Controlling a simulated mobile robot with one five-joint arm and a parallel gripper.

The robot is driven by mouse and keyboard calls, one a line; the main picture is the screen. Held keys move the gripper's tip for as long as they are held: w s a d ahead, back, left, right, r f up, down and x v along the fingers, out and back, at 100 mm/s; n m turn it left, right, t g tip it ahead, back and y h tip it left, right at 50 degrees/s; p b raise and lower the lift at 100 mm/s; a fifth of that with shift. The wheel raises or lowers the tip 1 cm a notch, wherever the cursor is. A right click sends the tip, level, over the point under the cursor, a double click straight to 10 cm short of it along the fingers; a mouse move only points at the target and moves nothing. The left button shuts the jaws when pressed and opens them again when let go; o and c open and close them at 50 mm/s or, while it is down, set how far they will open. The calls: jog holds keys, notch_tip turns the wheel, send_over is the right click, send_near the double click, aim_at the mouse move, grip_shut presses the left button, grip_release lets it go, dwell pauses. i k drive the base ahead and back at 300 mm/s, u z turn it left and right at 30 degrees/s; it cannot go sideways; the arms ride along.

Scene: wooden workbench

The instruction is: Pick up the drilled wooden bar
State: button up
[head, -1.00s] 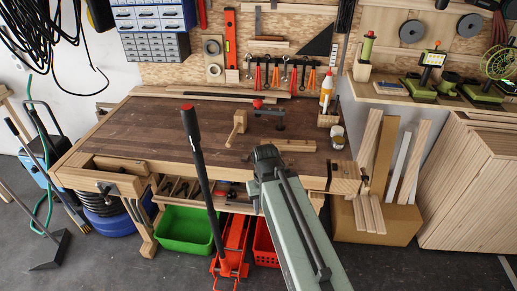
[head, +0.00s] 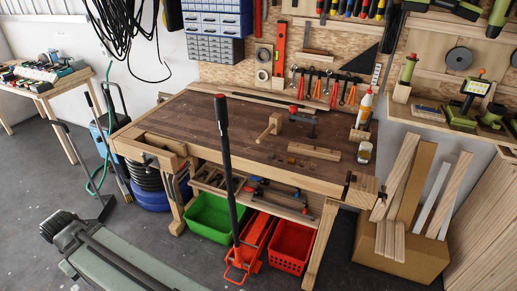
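The drilled wooden bar (head: 314,152) lies flat on the dark top of the workbench (head: 215,135), near its front right part. It is pale wood, with faint marks along it that look like holes. A grey-green link of my arm shows at the lower left, over the floor and well away from the bar. My gripper cannot be made out in this view. Nothing holds the bar.
A wooden mallet (head: 269,127) lies behind the bar to the left. A glue bottle (head: 364,108) and a jar (head: 364,152) stand to its right. A red floor jack (head: 247,250) stands in front of the bench, its tall black handle rising before the benchtop.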

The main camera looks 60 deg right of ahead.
aim_at(321, 153)
jog(key=u, duration=0.35)
jog(key=k, duration=1.4)
jog(key=z, duration=0.9)
jog(key=i, duration=0.5)
jog(key=z, duration=0.1)
